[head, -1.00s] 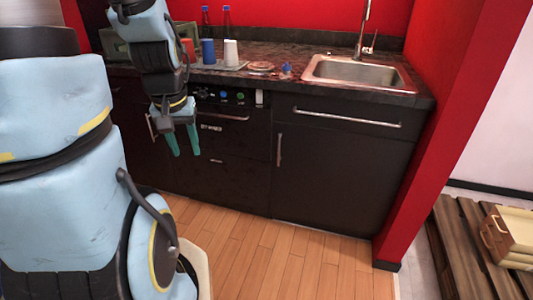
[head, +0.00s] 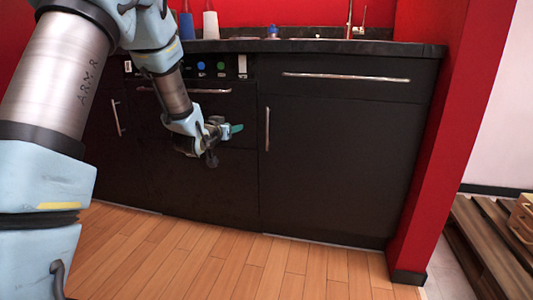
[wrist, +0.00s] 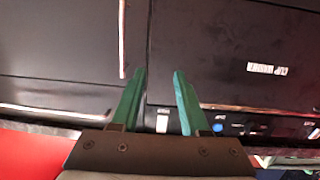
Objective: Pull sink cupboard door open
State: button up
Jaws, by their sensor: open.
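The black sink cupboard door (head: 335,165) is closed below the drawer front on the right. Its thin vertical metal handle (head: 267,129) is near the door's left edge. My gripper (head: 237,128) is left of this handle with its green fingers pointing right, apart from it in the picture. In the wrist view, which looks upside down, the door (wrist: 60,55) fills the left and its handle (wrist: 122,40) runs just left of the fingers. My gripper (wrist: 160,72) is open there, with nothing between its fingers.
A drawer with a horizontal handle (head: 345,76) is above the door. An appliance front with knobs and a bar handle (head: 215,91) is to the left. A red wall (head: 440,140) borders the cupboard on the right. The wooden floor (head: 230,265) in front is clear.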

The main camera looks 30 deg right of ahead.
aim_at(267, 128)
jog(key=s+d+f+m+h+b, duration=0.2)
jog(key=d+f+h+b, duration=0.15)
jog(key=d, duration=0.35)
jog(key=b+x, duration=0.1)
jog(key=x, duration=0.6)
jog(key=f+b+x, duration=0.1)
jog(key=x, duration=0.2)
jog(key=shift+d+b, duration=0.2)
jog(key=shift+b, duration=0.1)
grip_shut()
dwell(0.7)
